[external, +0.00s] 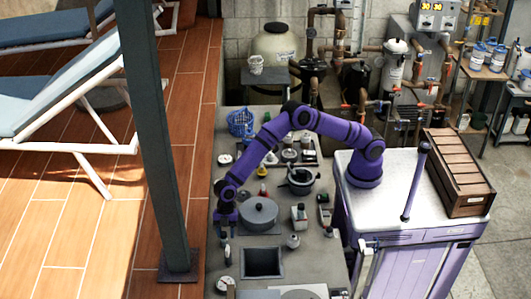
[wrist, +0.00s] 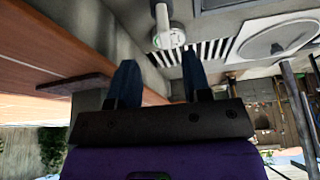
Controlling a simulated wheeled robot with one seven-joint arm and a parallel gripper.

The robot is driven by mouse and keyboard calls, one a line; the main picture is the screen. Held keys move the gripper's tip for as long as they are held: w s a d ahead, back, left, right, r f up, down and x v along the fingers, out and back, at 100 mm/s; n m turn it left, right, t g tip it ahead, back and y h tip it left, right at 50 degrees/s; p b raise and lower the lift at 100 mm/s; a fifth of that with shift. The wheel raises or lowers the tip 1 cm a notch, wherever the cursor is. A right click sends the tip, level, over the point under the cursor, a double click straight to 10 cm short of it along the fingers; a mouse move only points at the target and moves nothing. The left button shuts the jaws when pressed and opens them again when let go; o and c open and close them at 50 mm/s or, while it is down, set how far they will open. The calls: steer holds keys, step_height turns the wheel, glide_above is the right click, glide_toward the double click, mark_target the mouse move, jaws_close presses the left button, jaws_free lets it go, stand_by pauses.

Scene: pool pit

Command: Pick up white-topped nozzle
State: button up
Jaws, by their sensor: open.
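My gripper (external: 226,226) is open over the left edge of the grey counter in the external view. Its two dark fingers (wrist: 160,80) stand apart in the wrist view, with nothing held between them. A small upright item with a pale top (external: 227,253), which looks like the white-topped nozzle, stands just below and in front of the gripper. In the wrist view a whitish piece with a rounded end (wrist: 168,38) lies beyond the fingertips, near the upper middle. I cannot tell whether it is the nozzle or the nearby gauge.
A round gauge (external: 224,284) lies near the counter's front left corner. A dark square basin (external: 263,262) is right of the nozzle. A lidded grey pot (external: 259,211) stands behind.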

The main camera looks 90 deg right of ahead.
mark_target(227, 246)
steer(key=x, duration=0.8)
steer(key=shift+s, duration=0.2)
jaws_close()
